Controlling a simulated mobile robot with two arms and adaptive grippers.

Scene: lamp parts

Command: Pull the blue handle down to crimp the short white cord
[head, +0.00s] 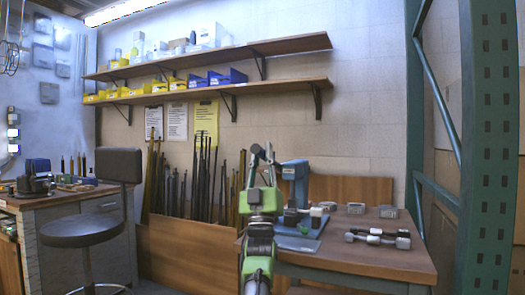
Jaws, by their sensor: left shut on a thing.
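The blue press (295,178) stands on the left part of the wooden table at the right. My left gripper (263,153) reaches up in front of it, its fingers close to the left of the press top. The gripper is shut on the blue handle, which is mostly hidden behind the fingers. A small green part (291,217) and a dark block with a light top (316,213) are at the press base. I cannot make out the short white cord in the press. My right gripper is not in view.
The table (400,256) also holds small grey trays (355,208) and black-and-white cylindrical parts (376,238). A green rack post (490,150) stands at the right. A dark stool (83,230) and workbench (60,195) are at the left.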

